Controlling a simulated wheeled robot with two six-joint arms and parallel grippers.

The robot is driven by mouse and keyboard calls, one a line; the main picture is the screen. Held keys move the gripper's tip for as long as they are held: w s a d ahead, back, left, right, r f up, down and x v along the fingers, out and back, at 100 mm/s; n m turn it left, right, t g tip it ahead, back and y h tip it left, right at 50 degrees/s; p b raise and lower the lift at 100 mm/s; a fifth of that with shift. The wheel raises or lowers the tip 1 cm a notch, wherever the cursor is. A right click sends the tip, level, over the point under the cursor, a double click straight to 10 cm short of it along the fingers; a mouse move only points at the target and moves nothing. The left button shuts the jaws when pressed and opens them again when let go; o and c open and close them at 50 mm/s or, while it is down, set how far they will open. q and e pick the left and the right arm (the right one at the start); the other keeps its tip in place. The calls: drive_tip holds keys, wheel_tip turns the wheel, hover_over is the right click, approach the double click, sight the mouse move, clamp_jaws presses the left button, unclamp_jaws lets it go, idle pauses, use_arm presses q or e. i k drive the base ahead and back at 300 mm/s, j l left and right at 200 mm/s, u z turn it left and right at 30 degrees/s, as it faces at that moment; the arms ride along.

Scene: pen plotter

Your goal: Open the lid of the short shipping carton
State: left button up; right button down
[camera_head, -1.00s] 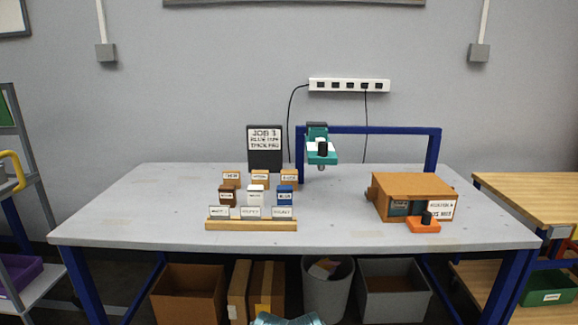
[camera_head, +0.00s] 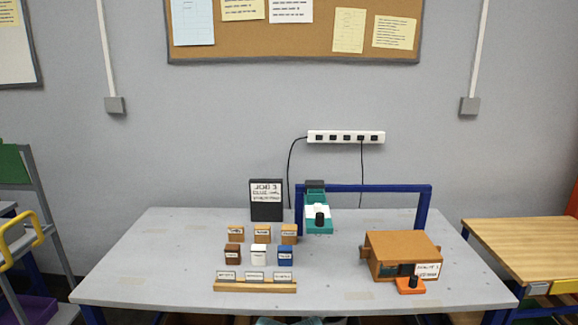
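I cannot tell for sure which thing is the short shipping carton. A low brown box (camera_head: 405,243) sits on the right part of the table, with a flat closed top, a dark opening in its front and a white label (camera_head: 427,270) too small to read surely. An orange block (camera_head: 410,287) with a black knob stands against its front. Neither of my grippers is in view.
The grey table (camera_head: 170,255) carries several small labelled boxes (camera_head: 258,254), a wooden label rail (camera_head: 255,286), a black sign (camera_head: 266,200) and a teal device (camera_head: 317,217) by a blue frame (camera_head: 425,207). A wooden bench (camera_head: 530,250) stands right. The table's left side is clear.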

sight(389, 247)
drive_tip(key=z, duration=1.65)
drive_tip(key=i, duration=0.45)
